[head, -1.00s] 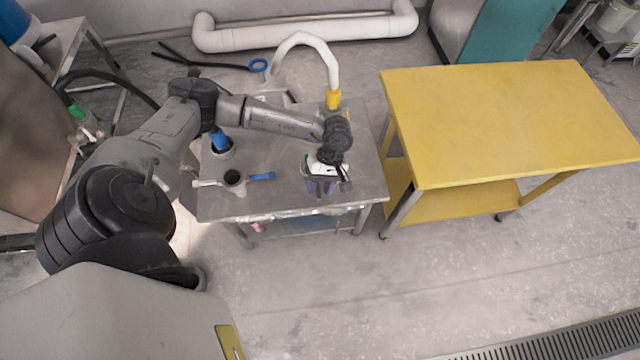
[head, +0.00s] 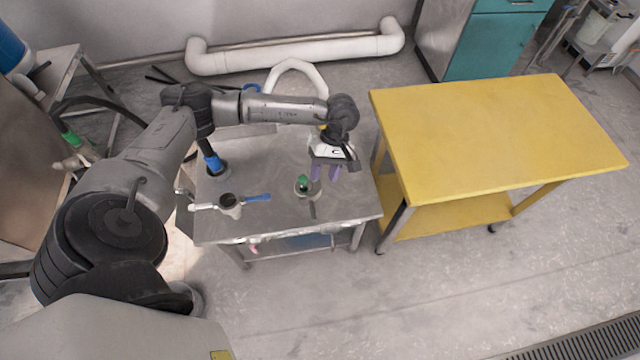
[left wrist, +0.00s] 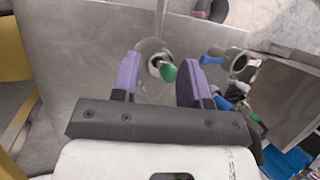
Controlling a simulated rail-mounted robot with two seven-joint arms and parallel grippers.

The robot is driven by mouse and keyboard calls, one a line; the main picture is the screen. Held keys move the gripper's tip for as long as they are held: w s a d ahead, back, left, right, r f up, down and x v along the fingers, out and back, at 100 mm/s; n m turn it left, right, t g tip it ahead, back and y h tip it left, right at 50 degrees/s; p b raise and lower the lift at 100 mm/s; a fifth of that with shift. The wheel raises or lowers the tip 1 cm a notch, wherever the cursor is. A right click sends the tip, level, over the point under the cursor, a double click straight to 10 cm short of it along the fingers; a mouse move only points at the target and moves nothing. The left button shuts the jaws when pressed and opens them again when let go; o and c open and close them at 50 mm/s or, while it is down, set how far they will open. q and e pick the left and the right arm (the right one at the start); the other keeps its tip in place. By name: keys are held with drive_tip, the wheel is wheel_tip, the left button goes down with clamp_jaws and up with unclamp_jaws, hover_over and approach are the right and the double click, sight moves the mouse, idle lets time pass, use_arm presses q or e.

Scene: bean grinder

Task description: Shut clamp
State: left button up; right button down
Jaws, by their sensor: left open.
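A small round metal fitting with a green knob (head: 303,184) stands near the front middle of the metal table (head: 270,213). I cannot tell for sure whether this is the clamp or whether it is shut. It also shows in the left wrist view, where the green knob (left wrist: 168,72) appears between and beyond the fingers. My left gripper (head: 325,173) is above the table, to the right of the knob and apart from it. Its two purple fingers (left wrist: 158,85) are spread and empty. My right gripper shows in no view.
A white curved pipe (head: 295,66) rises at the table's back. A yellow table (head: 490,135) is to the right, with open floor in front.

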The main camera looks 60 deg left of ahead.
use_arm(q)
drive_tip(key=shift+v, duration=1.15)
